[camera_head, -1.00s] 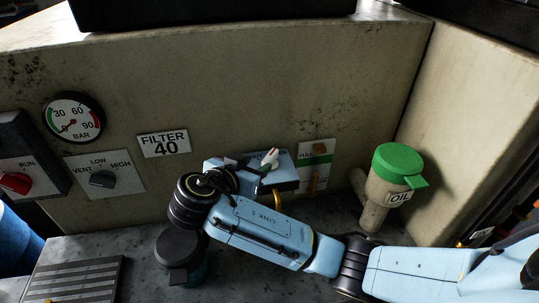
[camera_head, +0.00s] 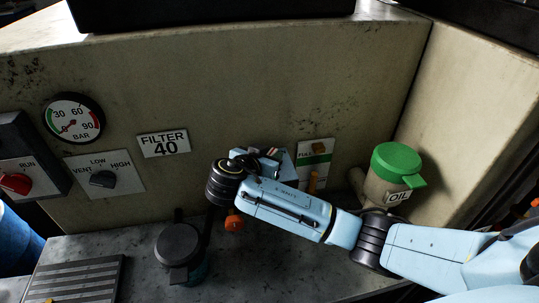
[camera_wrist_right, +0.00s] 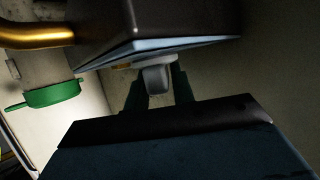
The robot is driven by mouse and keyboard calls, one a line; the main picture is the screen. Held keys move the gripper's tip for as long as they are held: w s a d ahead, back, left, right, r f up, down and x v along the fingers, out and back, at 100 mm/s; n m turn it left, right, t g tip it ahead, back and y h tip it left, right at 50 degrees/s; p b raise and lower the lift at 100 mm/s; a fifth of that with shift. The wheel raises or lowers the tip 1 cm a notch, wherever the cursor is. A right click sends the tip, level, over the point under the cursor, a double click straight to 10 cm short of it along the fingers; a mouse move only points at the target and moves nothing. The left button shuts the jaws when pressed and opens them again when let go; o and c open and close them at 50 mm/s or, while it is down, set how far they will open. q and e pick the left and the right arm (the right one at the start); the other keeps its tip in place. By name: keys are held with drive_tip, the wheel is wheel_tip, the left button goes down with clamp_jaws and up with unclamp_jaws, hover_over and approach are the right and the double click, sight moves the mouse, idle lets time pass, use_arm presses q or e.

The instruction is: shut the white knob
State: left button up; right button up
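The white knob (camera_wrist_right: 157,80), pale grey in this light, shows in the right wrist view under the dark edge of a box-like body (camera_wrist_right: 160,30). My right gripper (camera_wrist_right: 158,88) has one dark finger on each side of it. The fingers stand apart with the knob between them; I cannot tell whether they press on it. In the head view my right gripper (camera_head: 268,154) is close to the wall, left of a white panel with a green stripe (camera_head: 316,159). My wrist and arm hide most of it, and I cannot make out the knob there. My left gripper is not in view.
A green-lidded oil filler (camera_head: 397,163) stands right of the panel. An orange knob (camera_head: 234,222) and a black-lidded pot (camera_head: 178,245) are below my wrist. A pressure gauge (camera_head: 73,118), a grey selector (camera_head: 103,179) and a red switch (camera_head: 15,183) are at left.

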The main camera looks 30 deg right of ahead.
clamp_jaws()
drive_tip(key=shift+n+t+y, duration=0.3)
drive_tip(key=shift+t, duration=0.1)
drive_tip(key=n+t+y+p, duration=0.2)
drive_tip(key=n+t+y, duration=0.2)
drive_tip(key=n+y, duration=0.1)
drive_tip(key=shift+n, duration=0.3)
drive_tip(key=n+y+p, duration=0.2)
drive_tip(key=y, duration=0.1)
drive_tip(key=shift+r+n+t, duration=0.15)
drive_tip(key=shift+n+t, duration=0.25)
drive_tip(key=n+y+p, duration=0.3)
drive_tip(key=y, duration=0.1)
drive_tip(key=shift+w+r+n, duration=0.1)
drive_tip(key=shift+n, duration=0.2)
drive_tip(key=shift+n+y+p, duration=0.6)
drive_tip(key=shift+n+y, duration=0.1)
drive_tip(key=shift+y, duration=0.3)
drive_tip(key=shift+a+n+g+y+p, duration=0.1)
drive_tip(key=shift+n+g+y+p, duration=0.25)
drive_tip(key=shift+n+y, duration=0.55)
drive_tip(key=shift+a+f+g, duration=0.1)
drive_tip(key=shift+f+g, duration=0.1)
drive_tip(key=shift+g, duration=0.05)
